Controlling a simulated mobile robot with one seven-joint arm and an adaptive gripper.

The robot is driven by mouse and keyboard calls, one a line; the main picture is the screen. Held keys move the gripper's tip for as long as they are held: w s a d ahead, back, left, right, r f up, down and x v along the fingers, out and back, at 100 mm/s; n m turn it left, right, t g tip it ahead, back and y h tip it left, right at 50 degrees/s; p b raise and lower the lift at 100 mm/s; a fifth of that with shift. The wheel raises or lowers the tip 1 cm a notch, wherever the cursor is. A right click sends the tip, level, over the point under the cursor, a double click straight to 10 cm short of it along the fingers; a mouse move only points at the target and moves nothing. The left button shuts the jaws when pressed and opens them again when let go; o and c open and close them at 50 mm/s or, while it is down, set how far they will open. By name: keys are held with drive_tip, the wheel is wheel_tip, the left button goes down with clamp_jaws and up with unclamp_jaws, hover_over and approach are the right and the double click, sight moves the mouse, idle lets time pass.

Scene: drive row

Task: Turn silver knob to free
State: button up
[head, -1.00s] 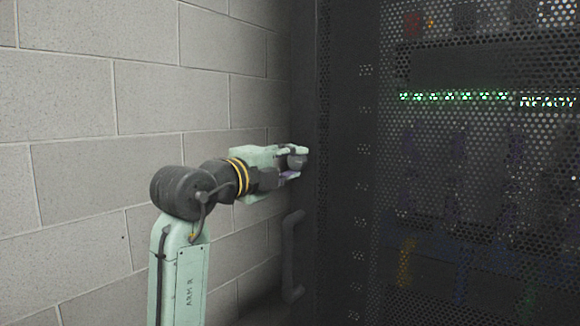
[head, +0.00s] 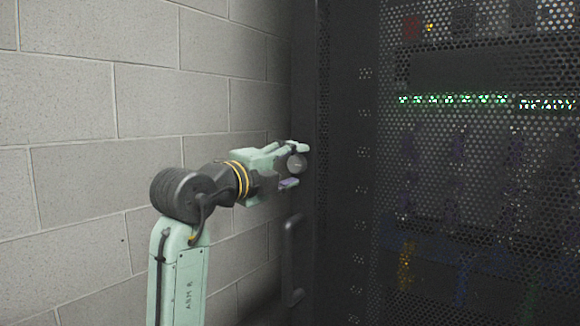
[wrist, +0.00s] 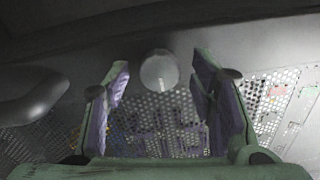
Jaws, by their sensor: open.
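The silver knob (head: 296,163) is a small round grey knob on the dark cabinet's left edge. In the wrist view the knob (wrist: 159,72) shows as a pale disc with a faint line near its right side. My gripper (head: 294,166) is at the knob, with one finger above it and one below. In the wrist view my gripper (wrist: 165,85) is open, with purple-padded fingers on either side of the knob and a gap to each. I cannot tell how deep the fingers reach around it. No label for free can be read.
A dark vertical handle (head: 293,260) is just below the knob, and it shows at the left in the wrist view (wrist: 30,98). The perforated door (head: 480,200) fills the right, with green lights behind it. A grey block wall (head: 90,120) stands at the left.

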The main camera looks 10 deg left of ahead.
drive_tip(key=v, duration=1.2)
drive_tip(key=shift+a, duration=0.1)
